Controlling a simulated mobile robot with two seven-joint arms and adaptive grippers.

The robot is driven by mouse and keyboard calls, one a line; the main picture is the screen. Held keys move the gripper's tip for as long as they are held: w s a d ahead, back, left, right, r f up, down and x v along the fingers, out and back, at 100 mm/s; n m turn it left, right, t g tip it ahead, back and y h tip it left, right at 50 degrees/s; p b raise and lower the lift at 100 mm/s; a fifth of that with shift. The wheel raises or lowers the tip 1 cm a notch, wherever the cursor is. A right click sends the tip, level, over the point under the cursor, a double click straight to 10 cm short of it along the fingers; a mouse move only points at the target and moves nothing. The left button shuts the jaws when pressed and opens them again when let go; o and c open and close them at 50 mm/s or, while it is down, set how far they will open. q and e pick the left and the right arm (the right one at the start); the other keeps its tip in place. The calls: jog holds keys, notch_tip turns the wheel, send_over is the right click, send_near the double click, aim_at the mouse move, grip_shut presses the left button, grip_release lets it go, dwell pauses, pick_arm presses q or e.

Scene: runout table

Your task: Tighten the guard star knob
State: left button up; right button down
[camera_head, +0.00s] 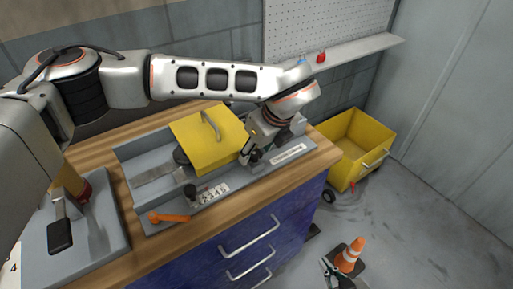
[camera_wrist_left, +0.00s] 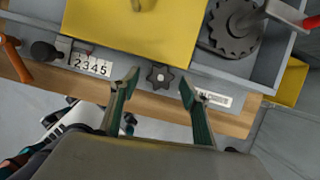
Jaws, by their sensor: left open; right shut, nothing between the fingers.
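The dark star knob (camera_wrist_left: 159,76) sits on the grey machine edge just below the yellow guard (camera_wrist_left: 130,30) in the left wrist view. The guard (camera_head: 203,148) also shows in the head view, with a grey handle on top. My left gripper (camera_wrist_left: 159,82) is open, and its two green-edged fingers lie on either side of the knob in the picture. I cannot tell whether they touch it or how far above it they are. In the head view my left gripper (camera_head: 252,157) hides the knob. My right gripper (camera_head: 331,270) is shut and empty, low beside the bench.
An orange lever (camera_head: 170,217) and a number counter (camera_head: 213,194) sit on the machine's front edge. A toothed wheel (camera_wrist_left: 233,28) is right of the guard.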

pick_arm(q)
jog(key=shift+f, duration=0.1)
jog(key=c, duration=1.1)
jog(key=m+b, duration=0.1)
jog(key=b, duration=0.2)
jog(key=m+b, duration=0.1)
jog(key=b, duration=0.1)
jog(key=shift+w+a+f+m+t+h+b, duration=0.1)
jog(key=shift+a+f+m+t+h+b, duration=0.1)
jog(key=shift+m+t+h+b, duration=0.2)
jog(key=shift+r+m+h+b, duration=0.2)
jog(key=shift+m+h+b, duration=0.25)
jog(key=shift+m, duration=0.55)
jog(key=shift+r, duration=0.1)
